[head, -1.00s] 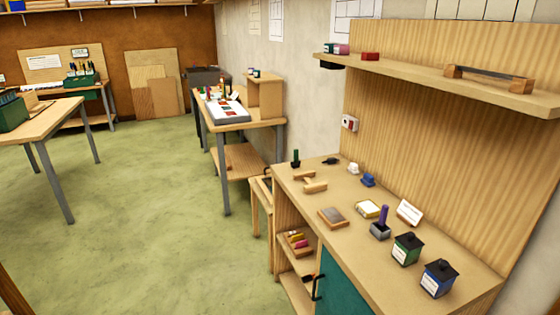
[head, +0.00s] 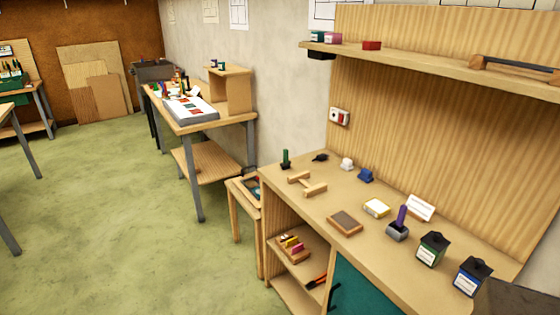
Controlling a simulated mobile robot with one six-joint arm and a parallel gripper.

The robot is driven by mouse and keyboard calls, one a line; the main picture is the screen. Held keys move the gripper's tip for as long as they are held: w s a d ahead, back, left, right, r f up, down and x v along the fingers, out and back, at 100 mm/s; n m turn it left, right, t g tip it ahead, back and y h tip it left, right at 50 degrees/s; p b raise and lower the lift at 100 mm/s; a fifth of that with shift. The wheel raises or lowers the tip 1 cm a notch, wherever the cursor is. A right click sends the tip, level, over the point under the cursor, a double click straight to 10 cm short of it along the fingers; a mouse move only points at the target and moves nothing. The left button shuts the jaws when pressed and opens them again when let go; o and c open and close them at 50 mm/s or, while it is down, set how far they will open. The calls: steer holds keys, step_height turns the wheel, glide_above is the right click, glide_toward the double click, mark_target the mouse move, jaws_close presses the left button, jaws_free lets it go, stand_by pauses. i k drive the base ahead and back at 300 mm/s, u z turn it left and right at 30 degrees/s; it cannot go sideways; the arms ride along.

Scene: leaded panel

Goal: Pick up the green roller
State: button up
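A small upright green piece (head: 286,157) with a dark base stands at the far left end of the workbench top (head: 330,254). It may be the green roller, but it is too small to tell its shape for sure. A purple upright handle (head: 402,215) stands in a grey block (head: 397,232) nearer the front right. My gripper is not in view, so whether it is open or shut does not show.
Green floor (head: 110,220) is clear at left.

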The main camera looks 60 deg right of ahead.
mark_target(286, 164)
steer(key=z, duration=0.3)
steer(key=i, duration=0.7)
steer(key=z, duration=0.85)
steer(key=i, duration=0.5)
steer(key=z, duration=0.25)
